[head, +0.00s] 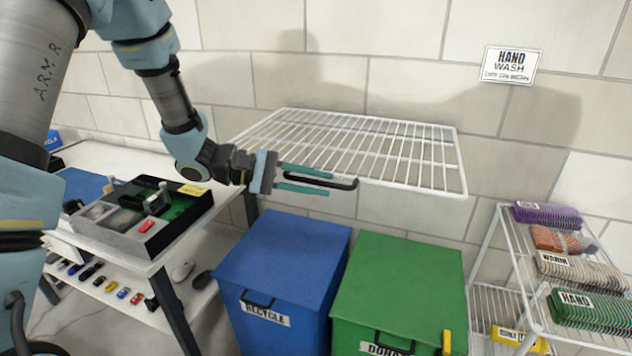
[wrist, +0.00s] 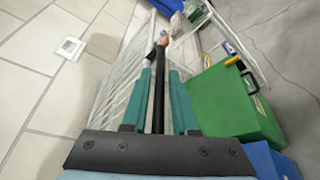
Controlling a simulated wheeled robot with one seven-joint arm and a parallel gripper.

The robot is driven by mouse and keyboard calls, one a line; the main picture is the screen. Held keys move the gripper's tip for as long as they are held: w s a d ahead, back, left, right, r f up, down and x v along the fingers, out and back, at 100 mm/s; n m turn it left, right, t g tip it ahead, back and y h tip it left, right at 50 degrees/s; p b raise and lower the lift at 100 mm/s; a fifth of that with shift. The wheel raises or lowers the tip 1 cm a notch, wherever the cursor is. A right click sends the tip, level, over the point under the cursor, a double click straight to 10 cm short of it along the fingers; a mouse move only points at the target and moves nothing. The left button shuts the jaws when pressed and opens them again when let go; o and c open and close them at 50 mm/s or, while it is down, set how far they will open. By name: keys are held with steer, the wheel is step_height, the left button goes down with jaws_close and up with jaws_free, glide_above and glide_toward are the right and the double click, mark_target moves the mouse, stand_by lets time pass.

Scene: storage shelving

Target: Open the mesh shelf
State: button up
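The mesh shelf (head: 350,146) is a white wire rack against the tiled wall, lying roughly flat above the bins. Its wires also show in the wrist view (wrist: 122,82). A black bar handle (head: 342,183) runs along its front edge at the left. My gripper (head: 305,179) reaches in from the left with its two teal fingers on either side of the handle. In the wrist view the handle (wrist: 158,90) lies lengthwise between the fingers, with a narrow gap visible beside it, so the fingers look open around it and not clamped.
A blue recycle bin (head: 290,275) and a green bin (head: 405,290) stand below the shelf. A table (head: 125,165) with a dark tray (head: 140,232) is at the left.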

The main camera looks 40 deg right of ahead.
jaws_close()
stand_by(1.0)
